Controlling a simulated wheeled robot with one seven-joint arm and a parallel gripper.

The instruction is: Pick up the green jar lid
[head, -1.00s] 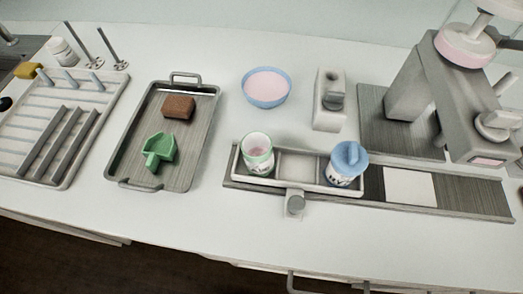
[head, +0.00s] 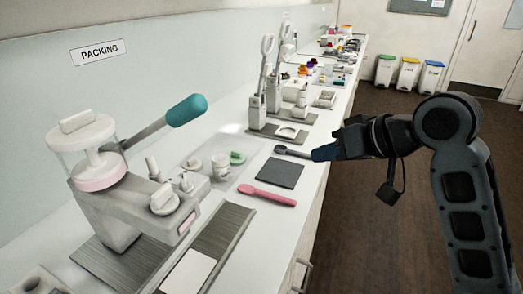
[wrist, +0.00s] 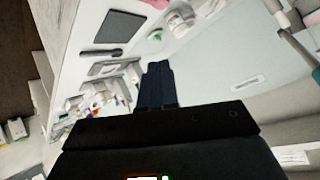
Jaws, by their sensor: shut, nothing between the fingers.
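A green round piece that looks like the jar lid (head: 237,158) lies on a pale tray (head: 214,172) on the counter, beside a white jar (head: 221,166). It also shows small in the wrist view (wrist: 155,35). My gripper (head: 316,155) is shut and empty. It is near the counter's front edge, to the right of the lid and apart from it. In the wrist view its dark blue fingers (wrist: 157,68) are together and touch nothing.
A dark square mat (head: 275,173), a pink spatula (head: 267,195) and a dark spatula (head: 292,152) lie near the lid. A mill with a teal handle (head: 186,110) stands left of it. Stands and small items line the counter beyond.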

